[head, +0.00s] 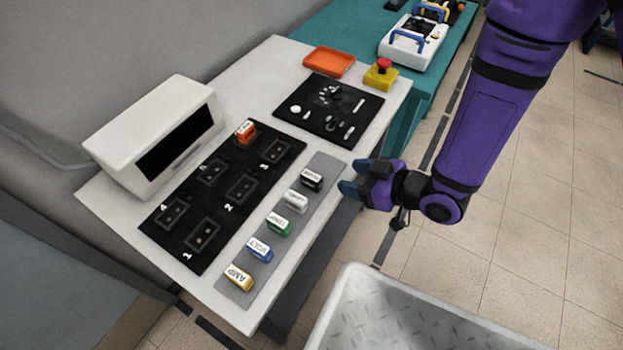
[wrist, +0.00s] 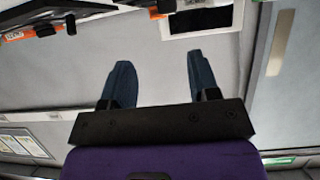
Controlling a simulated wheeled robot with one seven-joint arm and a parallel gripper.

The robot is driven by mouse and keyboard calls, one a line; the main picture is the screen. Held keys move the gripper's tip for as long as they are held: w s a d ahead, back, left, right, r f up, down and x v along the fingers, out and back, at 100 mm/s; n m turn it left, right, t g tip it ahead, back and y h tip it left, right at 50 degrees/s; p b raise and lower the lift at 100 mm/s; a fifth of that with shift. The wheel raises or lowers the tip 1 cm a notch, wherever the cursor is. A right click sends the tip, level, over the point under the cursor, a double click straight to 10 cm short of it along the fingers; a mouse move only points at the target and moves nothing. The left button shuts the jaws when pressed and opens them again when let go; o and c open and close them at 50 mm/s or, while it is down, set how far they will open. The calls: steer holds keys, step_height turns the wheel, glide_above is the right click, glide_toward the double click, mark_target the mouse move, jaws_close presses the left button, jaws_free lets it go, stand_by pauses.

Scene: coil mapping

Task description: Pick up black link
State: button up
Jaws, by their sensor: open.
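The black link (head: 312,178) is a small block with a white label on top. In the head view it stands at the far end of a row of coloured links on a grey strip (head: 237,291). My gripper (head: 352,178) is open and empty, just right of the black link and past the table's right edge. In the wrist view its two blue fingers (wrist: 159,78) are spread with nothing between them. I cannot make out the black link in the wrist view.
White, green, blue and yellow links share the strip. A black board (head: 205,236) with numbered sockets holds an orange link (head: 245,131). A white display box (head: 152,134), a black tool panel (head: 316,120), an orange tray (head: 329,62) and a red-topped button (head: 381,73) stand around.

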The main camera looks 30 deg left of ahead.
mark_target(309, 175)
steer(key=x, duration=0.7)
steer(key=s+x, duration=0.1)
steer(key=x, duration=0.3)
steer(key=shift+s+f, duration=0.15)
steer(key=shift+f, duration=0.3)
steer(key=c, duration=1)
